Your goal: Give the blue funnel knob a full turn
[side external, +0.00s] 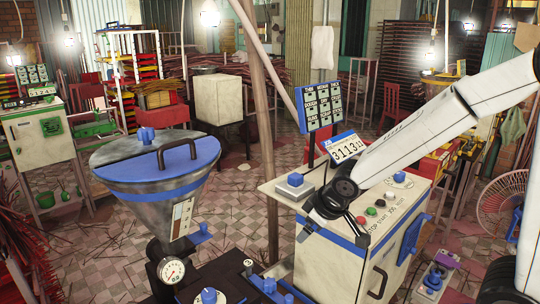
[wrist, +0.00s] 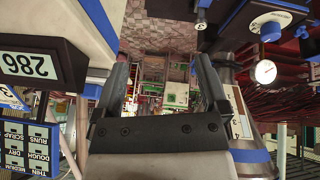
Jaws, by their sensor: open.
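The funnel (side external: 150,185) is a grey metal cone with a blue lid and black handle, at the left of the side view. A blue knob (side external: 146,134) stands on the lid. Another small blue knob (side external: 201,232) sits at the funnel's lower right side. Part of the funnel, with a blue band (wrist: 252,156), shows at lower right in the wrist view. My gripper (side external: 318,215) is at the white control cabinet, right of the funnel and apart from it. In the wrist view my gripper (wrist: 163,75) is open, with nothing held between its fingers.
The cabinet (side external: 345,260) carries buttons, blue knobs and a number display (side external: 346,148). A pressure gauge (side external: 172,271) and a white dial with a blue knob (side external: 208,296) are below the funnel. A wooden pole (side external: 264,110) stands between funnel and cabinet.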

